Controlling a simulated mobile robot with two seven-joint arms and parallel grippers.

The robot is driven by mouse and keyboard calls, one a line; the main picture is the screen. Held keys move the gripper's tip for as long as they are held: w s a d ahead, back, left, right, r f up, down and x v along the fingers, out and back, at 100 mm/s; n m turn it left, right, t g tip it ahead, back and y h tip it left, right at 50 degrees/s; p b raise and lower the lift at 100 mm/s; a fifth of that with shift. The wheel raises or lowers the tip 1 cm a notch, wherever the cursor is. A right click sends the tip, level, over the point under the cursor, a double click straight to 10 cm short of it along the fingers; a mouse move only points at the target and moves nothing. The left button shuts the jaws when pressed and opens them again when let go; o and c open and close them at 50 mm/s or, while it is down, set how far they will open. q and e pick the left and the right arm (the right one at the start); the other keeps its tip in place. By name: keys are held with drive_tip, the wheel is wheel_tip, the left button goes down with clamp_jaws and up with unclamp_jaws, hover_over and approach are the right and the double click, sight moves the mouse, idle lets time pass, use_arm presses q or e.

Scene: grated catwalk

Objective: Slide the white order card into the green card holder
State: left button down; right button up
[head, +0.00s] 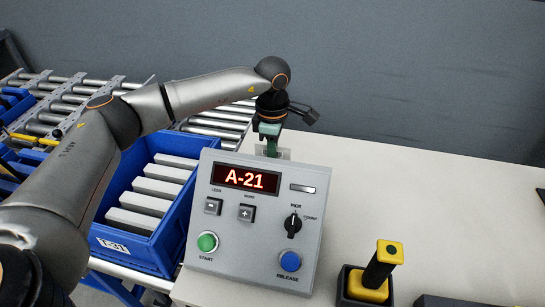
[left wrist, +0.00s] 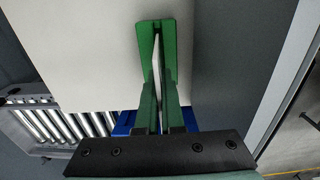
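My left gripper (head: 270,148) points down just behind the top edge of the control box in the head view. In the left wrist view its green fingers (left wrist: 158,90) are close together, with the thin white order card (left wrist: 157,55) seen nearly edge-on between them. Wider green pieces flank the card at the far end. I cannot tell whether these are finger pads or the green card holder, nor whether the card is in a slot. In the head view the control box hides the lower end of this spot. My right gripper is not in view.
The control box (head: 254,245) shows A-21. A blue crate (head: 133,245) of white boxes stands left of it, before a roller conveyor (head: 65,105). A yellow-and-black handled tool (head: 383,265) sits in a dark stand at right. The pale tabletop (head: 430,195) is clear behind it.

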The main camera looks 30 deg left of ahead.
use_arm(q)
drive_tip(key=shift+f, duration=0.15)
drive_tip(key=shift+f+b, duration=1.35)
drive_tip(key=shift+f, duration=0.5)
drive_tip(key=c, duration=0.6)
unclamp_jaws()
drive_tip(key=shift+r+p, duration=2.75)
drive_tip(key=shift+r, duration=1.3)
